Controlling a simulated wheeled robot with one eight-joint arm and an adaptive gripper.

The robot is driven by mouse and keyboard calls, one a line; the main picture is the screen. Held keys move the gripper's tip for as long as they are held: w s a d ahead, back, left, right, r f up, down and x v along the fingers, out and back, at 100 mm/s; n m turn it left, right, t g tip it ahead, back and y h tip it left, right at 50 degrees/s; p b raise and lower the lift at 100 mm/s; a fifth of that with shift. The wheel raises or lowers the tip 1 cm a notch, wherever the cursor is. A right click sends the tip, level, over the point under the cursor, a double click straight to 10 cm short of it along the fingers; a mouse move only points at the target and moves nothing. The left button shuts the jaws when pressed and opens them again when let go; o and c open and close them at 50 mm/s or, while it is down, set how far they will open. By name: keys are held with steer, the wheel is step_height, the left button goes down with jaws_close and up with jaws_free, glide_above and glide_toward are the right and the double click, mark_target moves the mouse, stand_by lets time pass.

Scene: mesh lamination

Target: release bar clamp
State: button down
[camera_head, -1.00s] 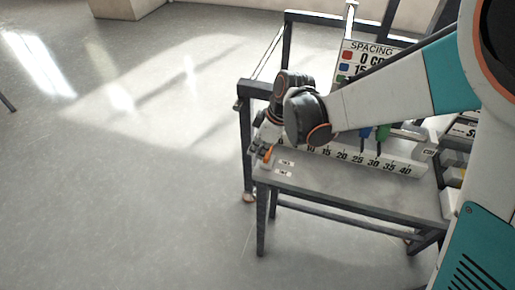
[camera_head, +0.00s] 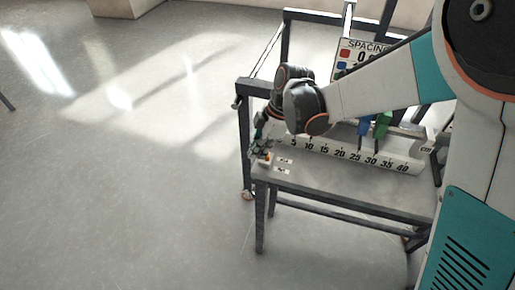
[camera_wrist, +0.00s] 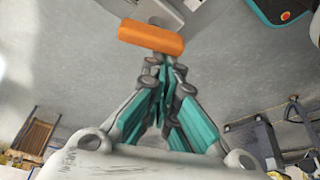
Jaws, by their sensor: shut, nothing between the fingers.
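My gripper (camera_head: 262,147) is at the left end of the grey table, beside the white ruler. In the wrist view its teal fingers (camera_wrist: 166,72) are closed together and empty. An orange handle-like bar (camera_wrist: 150,37), seemingly part of the bar clamp, lies just beyond the fingertips; whether they touch it I cannot tell. A small orange spot shows in the head view (camera_head: 266,157) by the table's left end, below my gripper. The rest of the clamp is hidden behind my wrist.
The white ruler (camera_head: 340,153), numbered in fives, runs along the grey table (camera_head: 335,180). A blue piece (camera_head: 364,126) and a green piece (camera_head: 382,125) stand behind it. A SPACING sign (camera_head: 350,58) is partly covered by my arm. Open floor lies left.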

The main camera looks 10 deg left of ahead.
steer(key=shift+s+d+n+g, duration=0.15)
steer(key=shift+d+n+g, duration=0.25)
steer(key=shift+n, duration=0.8)
steer(key=shift+s+d, duration=0.15)
steer(key=shift+d, duration=0.5)
steer(key=shift+d+p, duration=0.3)
steer(key=shift+p, duration=0.05)
steer(key=shift+w+d, duration=0.2)
steer(key=shift+d, duration=0.25)
